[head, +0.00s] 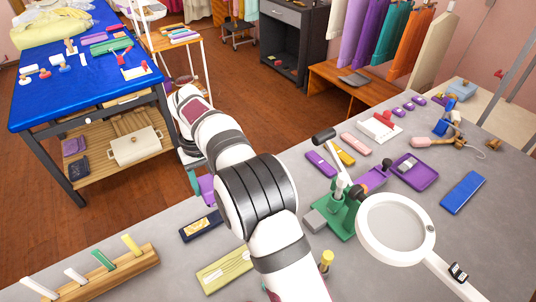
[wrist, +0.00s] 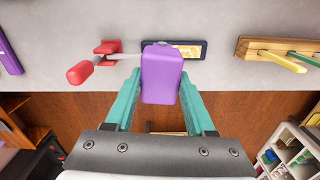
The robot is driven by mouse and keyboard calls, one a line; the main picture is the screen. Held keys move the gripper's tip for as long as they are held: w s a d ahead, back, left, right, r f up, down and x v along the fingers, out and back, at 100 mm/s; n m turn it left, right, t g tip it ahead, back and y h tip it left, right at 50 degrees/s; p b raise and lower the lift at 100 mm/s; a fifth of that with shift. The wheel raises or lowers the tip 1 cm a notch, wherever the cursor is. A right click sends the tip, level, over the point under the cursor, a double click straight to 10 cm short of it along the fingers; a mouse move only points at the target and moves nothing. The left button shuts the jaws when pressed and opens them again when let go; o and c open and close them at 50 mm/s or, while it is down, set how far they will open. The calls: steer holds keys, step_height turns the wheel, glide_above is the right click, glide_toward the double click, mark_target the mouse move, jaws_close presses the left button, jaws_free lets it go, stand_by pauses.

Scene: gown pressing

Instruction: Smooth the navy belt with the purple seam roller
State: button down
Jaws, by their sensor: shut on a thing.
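My gripper (wrist: 162,98) has teal fingers, shut on a purple block-like piece, which looks like the handle of the purple seam roller (wrist: 162,72). Its roller end cannot be made out. In the head view, the purple piece (head: 206,187) shows beside my arm, at the table's far edge. A flat dark navy piece with a gold-toned patch (head: 201,226), possibly the navy belt, lies on the grey table left of my arm. In the wrist view, this navy piece (wrist: 188,50) lies beyond the held purple piece, which hides part of it.
A red-handled tool (wrist: 80,72) lies near the navy piece. A wooden rack with coloured pegs (head: 95,275) stands at the left. A green stand (head: 340,215) and a magnifier (head: 397,228) stand right of my arm. A blue-topped table (head: 40,100) is beyond.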

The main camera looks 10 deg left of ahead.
steer(key=shift+n, duration=0.5)
steer(key=a+f, duration=0.1)
steer(key=s+a+f, duration=0.1)
steer(key=a, duration=0.1)
steer(key=s+a+f, duration=0.1)
steer(key=shift+s+a, duration=0.1)
steer(key=shift+a, duration=0.05)
step_height(320, 180, down, 5)
steer(key=shift+r, duration=0.15)
steer(key=s+a, duration=0.3)
steer(key=shift+s+a+f, duration=0.2)
steer(key=shift+s+f, duration=0.05)
steer(key=shift+f, duration=0.1)
steer(key=shift+s+a, duration=0.35)
steer(key=shift+s, duration=0.05)
steer(key=shift+f, duration=0.4)
steer(key=shift+f, duration=0.35)
